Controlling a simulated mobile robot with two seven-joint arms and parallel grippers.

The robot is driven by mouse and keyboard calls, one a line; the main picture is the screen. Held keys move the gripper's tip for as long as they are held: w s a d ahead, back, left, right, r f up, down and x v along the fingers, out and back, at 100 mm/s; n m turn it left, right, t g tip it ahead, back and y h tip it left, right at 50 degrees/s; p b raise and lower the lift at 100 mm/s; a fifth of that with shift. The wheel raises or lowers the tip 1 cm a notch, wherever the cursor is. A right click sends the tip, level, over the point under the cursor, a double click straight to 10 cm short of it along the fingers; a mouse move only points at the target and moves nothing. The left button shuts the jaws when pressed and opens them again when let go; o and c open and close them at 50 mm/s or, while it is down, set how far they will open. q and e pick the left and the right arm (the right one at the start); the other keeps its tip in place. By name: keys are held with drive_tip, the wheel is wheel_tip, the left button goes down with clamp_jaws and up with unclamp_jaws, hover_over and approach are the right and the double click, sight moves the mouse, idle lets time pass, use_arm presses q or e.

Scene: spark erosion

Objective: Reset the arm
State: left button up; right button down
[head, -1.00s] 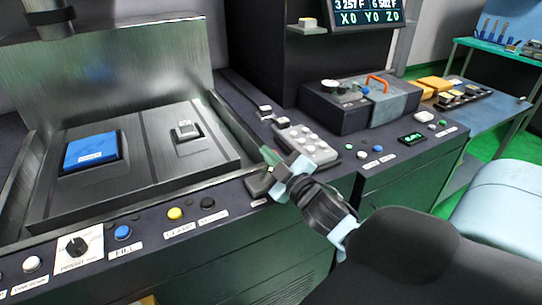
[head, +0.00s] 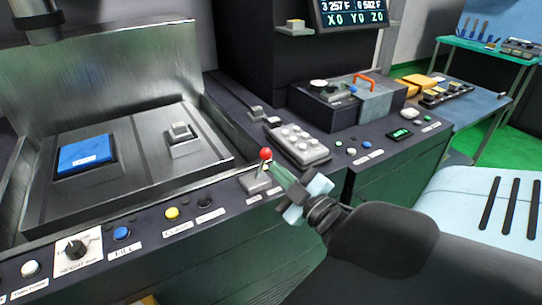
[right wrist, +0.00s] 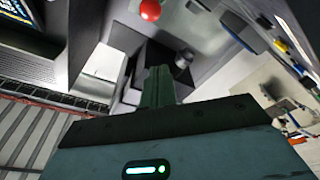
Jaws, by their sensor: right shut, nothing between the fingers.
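My right gripper (head: 279,174) is shut and empty, beside the right end of the front control panel in the head view. Its green fingers are together and point up and left. A small lever with a red ball knob (head: 265,154) stands on a grey base just left of the fingertips; the fingers look apart from it. In the right wrist view the shut fingers (right wrist: 158,85) are in the middle, and the red knob (right wrist: 150,10) is at the top. My left gripper is not in view.
The machine bed holds a blue block (head: 84,154) and a small grey block (head: 180,131). A grey keypad (head: 298,143) lies behind the lever. Panel buttons and a dial (head: 75,249) line the front edge. A box with an orange handle (head: 365,79) stands farther back.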

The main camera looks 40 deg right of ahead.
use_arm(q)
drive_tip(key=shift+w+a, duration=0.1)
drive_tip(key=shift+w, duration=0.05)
use_arm(e)
drive_tip(key=shift+f, duration=0.1)
idle(0.4)
drive_tip(key=s+a+f+m+g+y+p, duration=0.1)
drive_tip(key=s+a+f+g, duration=0.25)
drive_tip(key=f, duration=0.55)
drive_tip(key=s+a+f+m+g+y, duration=0.1)
drive_tip(key=s+a+f+m+g, duration=0.15)
drive_tip(key=s+f, duration=0.4)
drive_tip(key=s+a+f+g+y+p, duration=0.1)
drive_tip(key=s+a+f+g, duration=0.2)
drive_tip(key=f, duration=0.8)
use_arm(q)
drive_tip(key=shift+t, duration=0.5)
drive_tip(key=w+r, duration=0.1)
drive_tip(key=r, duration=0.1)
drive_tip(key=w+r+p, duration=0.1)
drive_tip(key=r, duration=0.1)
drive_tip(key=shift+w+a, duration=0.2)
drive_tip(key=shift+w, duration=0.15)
use_arm(e)
drive_tip(key=s+a+f+m+g+y, duration=0.1)
drive_tip(key=s+a+f+m, duration=0.1)
drive_tip(key=s+a+f, duration=0.5)
drive_tip(key=s, duration=0.3)
drive_tip(key=shift+a+g, duration=0.3)
drive_tip(key=shift+a, duration=0.1)
